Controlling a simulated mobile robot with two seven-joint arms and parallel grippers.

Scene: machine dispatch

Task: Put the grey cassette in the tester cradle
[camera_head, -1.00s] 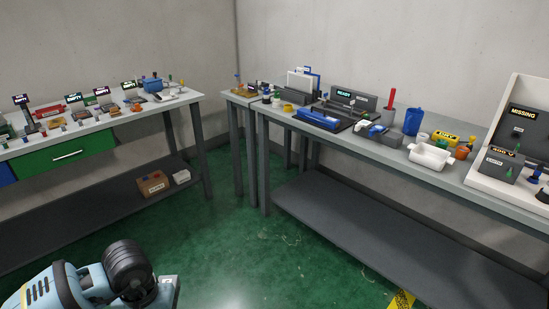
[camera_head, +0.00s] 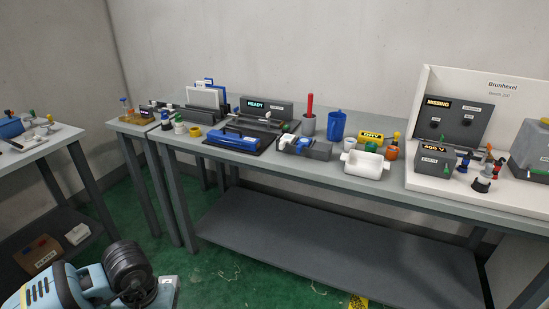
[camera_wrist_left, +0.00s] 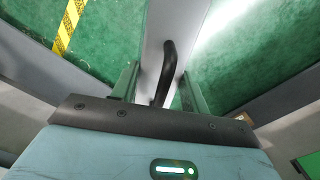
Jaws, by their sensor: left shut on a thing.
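In the left wrist view my left gripper (camera_wrist_left: 160,92) is shut on a dark curved handle (camera_wrist_left: 168,68). My right gripper is not in view.
The long bench (camera_head: 330,172) also holds a white tray (camera_head: 363,165), a blue cup (camera_head: 337,125) and a yellow DRY block (camera_head: 370,137). A panel reading MISSING (camera_head: 452,118) stands at right. Another table is at far left. Green floor (camera_head: 235,270) lies open before the bench.

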